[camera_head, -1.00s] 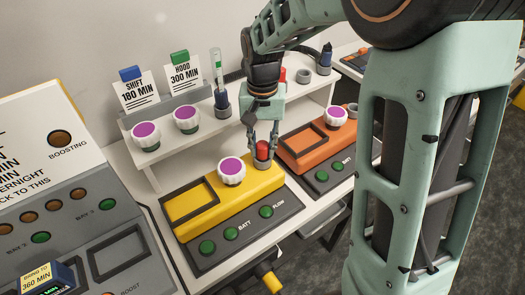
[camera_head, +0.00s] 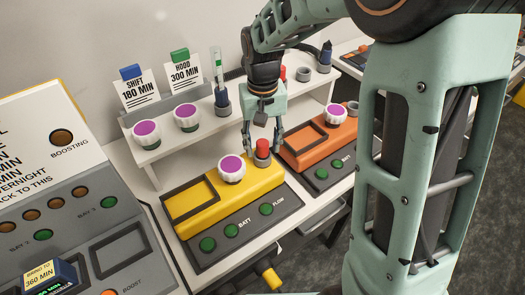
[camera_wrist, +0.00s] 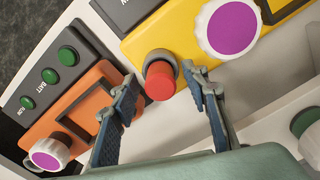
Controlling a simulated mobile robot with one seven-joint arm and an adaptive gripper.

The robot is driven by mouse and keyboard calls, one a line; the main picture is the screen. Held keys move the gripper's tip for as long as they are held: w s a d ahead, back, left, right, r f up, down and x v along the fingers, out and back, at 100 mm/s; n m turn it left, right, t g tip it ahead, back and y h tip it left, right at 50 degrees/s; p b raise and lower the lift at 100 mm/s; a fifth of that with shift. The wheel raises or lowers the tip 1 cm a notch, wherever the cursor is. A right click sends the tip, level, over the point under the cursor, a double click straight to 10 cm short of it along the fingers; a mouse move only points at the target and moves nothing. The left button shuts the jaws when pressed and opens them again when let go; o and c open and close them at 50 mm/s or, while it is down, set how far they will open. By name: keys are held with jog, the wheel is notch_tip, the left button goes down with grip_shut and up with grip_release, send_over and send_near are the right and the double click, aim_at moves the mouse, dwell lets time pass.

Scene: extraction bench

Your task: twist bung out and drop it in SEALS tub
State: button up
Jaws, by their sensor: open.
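The red bung (camera_head: 262,147) sits in a grey collar (camera_head: 263,161) at the back right of the yellow unit (camera_head: 222,196). My gripper (camera_head: 263,142) is open and empty above and just behind the bung, with a finger on either side. In the wrist view my gripper (camera_wrist: 160,77) shows its two fingertips apart, left and right of the bung (camera_wrist: 160,82); gaps show between them and the bung. The bung stands up from its collar; how far it is seated I cannot tell. No tub with a readable SEALS label is in view.
A white knob with a purple top (camera_head: 232,169) stands close left of the bung. An orange unit (camera_head: 318,142) is to the right. A white shelf (camera_head: 205,132) behind holds knobs, cards and grey holders. A grey charging panel (camera_head: 75,225) is at the left.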

jog(key=m, duration=0.3)
jog(key=shift+m, duration=0.3)
jog(key=m, duration=0.4)
jog(key=shift+m, duration=0.4)
jog(key=m, duration=0.4)
jog(key=shift+m, duration=0.3)
jog(key=m, duration=0.3)
jog(key=shift+c, duration=0.6)
grip_shut()
jog(key=shift+n, duration=1.8)
